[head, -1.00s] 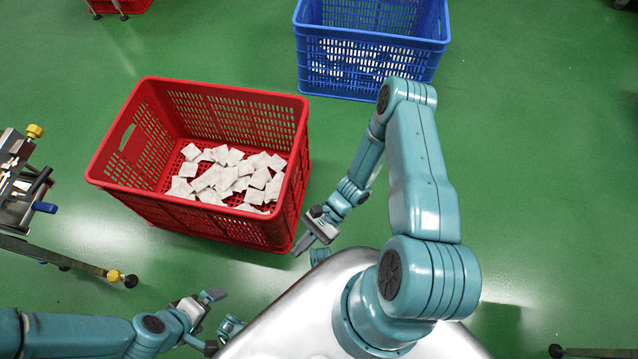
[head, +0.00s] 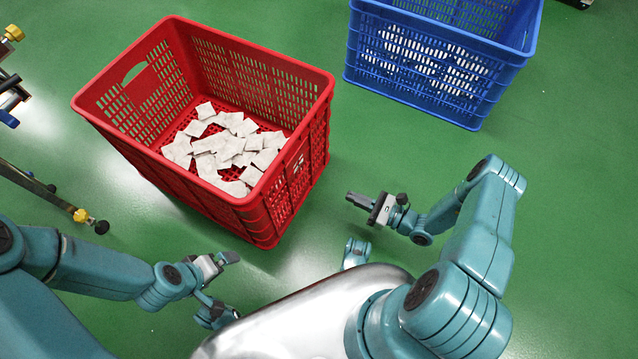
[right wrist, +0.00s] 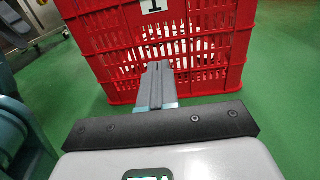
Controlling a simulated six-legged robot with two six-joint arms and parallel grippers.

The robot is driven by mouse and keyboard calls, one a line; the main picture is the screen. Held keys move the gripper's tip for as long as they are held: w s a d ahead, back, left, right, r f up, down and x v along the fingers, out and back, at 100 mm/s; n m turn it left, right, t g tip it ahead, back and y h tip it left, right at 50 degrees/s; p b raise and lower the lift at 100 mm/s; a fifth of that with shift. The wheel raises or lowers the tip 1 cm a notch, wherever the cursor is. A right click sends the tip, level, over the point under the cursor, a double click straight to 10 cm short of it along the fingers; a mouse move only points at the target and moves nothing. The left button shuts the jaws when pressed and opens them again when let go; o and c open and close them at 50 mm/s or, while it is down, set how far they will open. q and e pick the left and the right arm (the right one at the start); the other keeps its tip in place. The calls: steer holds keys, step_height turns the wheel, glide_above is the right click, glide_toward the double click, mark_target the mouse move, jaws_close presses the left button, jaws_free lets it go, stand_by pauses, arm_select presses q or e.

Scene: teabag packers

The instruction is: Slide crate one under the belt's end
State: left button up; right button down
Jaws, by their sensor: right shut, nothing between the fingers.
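Crate one is the red crate (head: 290,170), with white teabags (head: 225,150) lying on its floor. In the right wrist view its red wall (right wrist: 220,50) carries a white label reading 1 (right wrist: 151,5). My right gripper (head: 352,200) is shut and empty, apart from the crate's right side and pointing at it. Its closed fingers also show in the right wrist view (right wrist: 158,72), in front of the crate's wall. My left gripper (head: 228,258) is near the crate's front side, apart from it; its jaw opening is unclear. I cannot make out the belt's end.
A blue crate (head: 440,60) with white pieces inside stands at the back right, apart from the red one. A metal stand with a yellow-knobbed foot (head: 82,215) is at the left edge. Green floor (head: 345,135) is clear between the crates.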

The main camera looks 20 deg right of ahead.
steer(key=x, duration=1.4)
steer(key=shift+f+b, duration=0.35)
steer(key=shift+f, duration=0.05)
steer(key=shift+a, duration=0.15)
